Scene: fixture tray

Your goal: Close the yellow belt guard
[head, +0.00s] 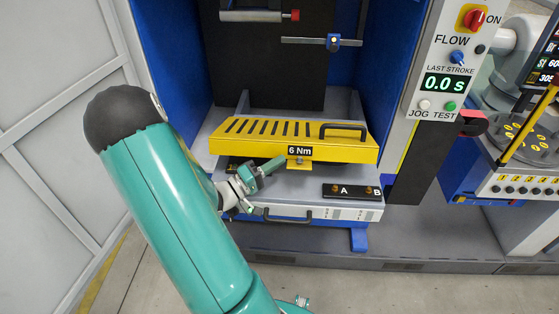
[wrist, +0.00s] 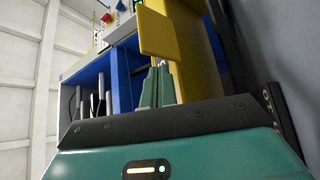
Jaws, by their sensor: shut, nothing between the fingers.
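The yellow belt guard (head: 240,143) has a row of dark slots, a black handle (head: 343,129) and a "6 Nm" label. It lies over a grey bench-like base; a dark gap shows below its left front edge. I cannot tell whether it is fully down. A yellow tab (head: 299,163) with a bolt hangs below the label. My gripper (head: 282,160) is shut and empty, its green fingers just left of the tab, below the guard's front edge. In the wrist view the shut fingers (wrist: 158,67) point up toward a yellow plate (wrist: 157,36); contact is unclear.
A black block with posts marked A and B (head: 351,191) sits right of the tab. A grey drawer-like front with a handle (head: 289,217) is below. Blue side walls flank the bay. A control panel (head: 447,70) reads 0.0 s. Open floor lies in front.

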